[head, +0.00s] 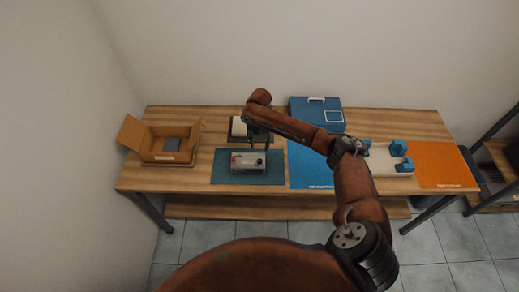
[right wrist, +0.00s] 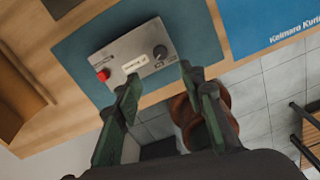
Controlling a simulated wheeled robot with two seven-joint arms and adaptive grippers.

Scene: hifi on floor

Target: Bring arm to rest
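My right arm reaches in over the table, and its gripper (head: 259,146) hangs just above or behind a grey box (head: 248,162) with a red button and a dark knob. The box sits on a dark teal mat (head: 222,172). In the right wrist view my right gripper (right wrist: 157,86) has its green fingers spread apart with nothing between them. The grey box (right wrist: 131,62) lies beyond the fingertips, seemingly apart from them. My left gripper is not in view.
The wooden table (head: 200,188) also holds an open cardboard box (head: 152,157) with a dark item, a blue case (head: 306,108), a blue mat (head: 303,173), a white fixture with blue blocks (head: 384,162) and an orange mat (head: 440,160). A shelf (head: 496,160) stands at right.

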